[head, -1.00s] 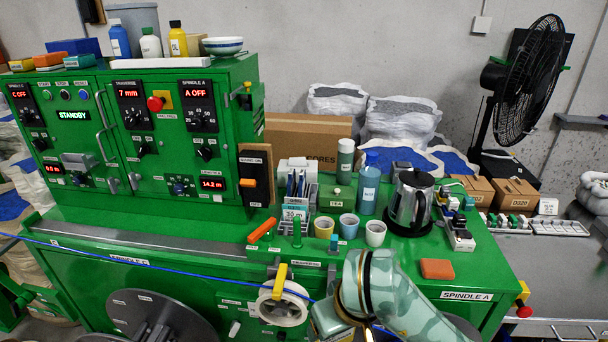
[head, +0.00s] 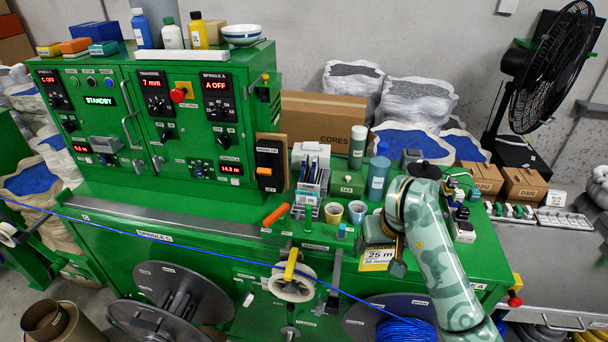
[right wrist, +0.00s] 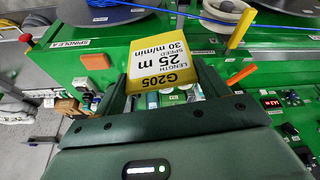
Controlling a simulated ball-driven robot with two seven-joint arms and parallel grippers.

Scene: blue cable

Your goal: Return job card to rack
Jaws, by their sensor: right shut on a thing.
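The job card (head: 377,258) is yellow and white and reads "25 m, 30 m/min". It also shows in the right wrist view (right wrist: 165,65), reading "G205" as well, upside down. My right gripper (right wrist: 165,88) is shut on the card. In the head view, my right gripper (head: 384,243) holds it at the front edge of the green bench top. A small rack (head: 308,190) with several upright cards, the front one marked "30 m", stands to the left and farther back, apart from the held card. My left gripper is not in view.
Bottles (head: 377,178) stand behind. A blue cable (head: 200,246) crosses the bench front.

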